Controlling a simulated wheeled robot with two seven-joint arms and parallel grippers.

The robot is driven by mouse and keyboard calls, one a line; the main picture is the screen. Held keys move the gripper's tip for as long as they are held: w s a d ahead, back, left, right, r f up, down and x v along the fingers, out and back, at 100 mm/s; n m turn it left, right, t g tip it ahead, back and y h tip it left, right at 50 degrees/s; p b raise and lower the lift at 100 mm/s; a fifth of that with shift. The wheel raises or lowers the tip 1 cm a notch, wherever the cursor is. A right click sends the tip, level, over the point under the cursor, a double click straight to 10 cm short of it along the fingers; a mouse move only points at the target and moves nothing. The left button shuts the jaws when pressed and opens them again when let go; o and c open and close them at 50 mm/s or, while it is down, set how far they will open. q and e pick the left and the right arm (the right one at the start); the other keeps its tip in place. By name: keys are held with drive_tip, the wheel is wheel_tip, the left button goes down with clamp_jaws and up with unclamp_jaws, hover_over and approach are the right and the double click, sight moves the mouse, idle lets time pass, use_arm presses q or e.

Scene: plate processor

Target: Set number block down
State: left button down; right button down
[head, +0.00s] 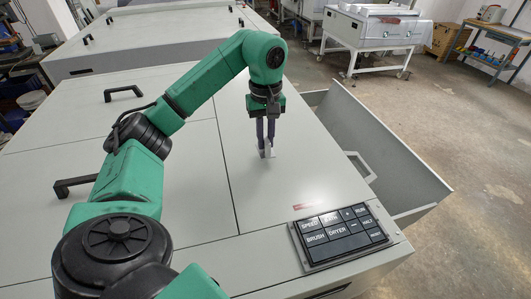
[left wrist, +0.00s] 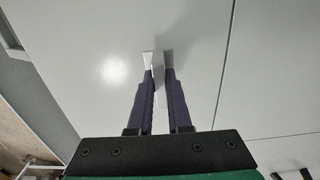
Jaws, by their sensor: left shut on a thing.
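The number block (head: 267,152) is a small whitish piece at the tips of my left gripper (head: 265,143), over the pale grey machine top (head: 310,165). My left gripper points straight down and is shut on the block. In the left wrist view the block (left wrist: 158,62) sits between the two dark fingers, with a shadow beside it. Its lower end is at or very close to the surface; I cannot tell if it touches. No number can be read on it. My right gripper is not in view.
A black control panel (head: 340,235) with labelled buttons lies at the machine's front right. An open grey bin (head: 390,150) with a handle is along the right side. Black handles (head: 123,92) stand on the left covers. The top around the block is clear.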

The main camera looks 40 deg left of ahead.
sight(265, 150)
use_arm(q)
drive_tip(key=shift+s+d+f+p, duration=0.15)
drive_tip(key=shift+s+f+p, duration=0.1)
drive_tip(key=shift+f, duration=0.35)
drive_tip(key=shift+s+d+f+p, duration=0.15)
drive_tip(key=shift+f+p, duration=0.05)
drive_tip(key=shift+f, duration=0.55)
drive_tip(key=shift+w+a+f, duration=0.1)
drive_tip(key=shift+a, duration=0.05)
drive_tip(key=c, duration=0.8)
unclamp_jaws()
drive_tip(key=shift+f, duration=0.1)
drive_tip(key=shift+c, duration=0.2)
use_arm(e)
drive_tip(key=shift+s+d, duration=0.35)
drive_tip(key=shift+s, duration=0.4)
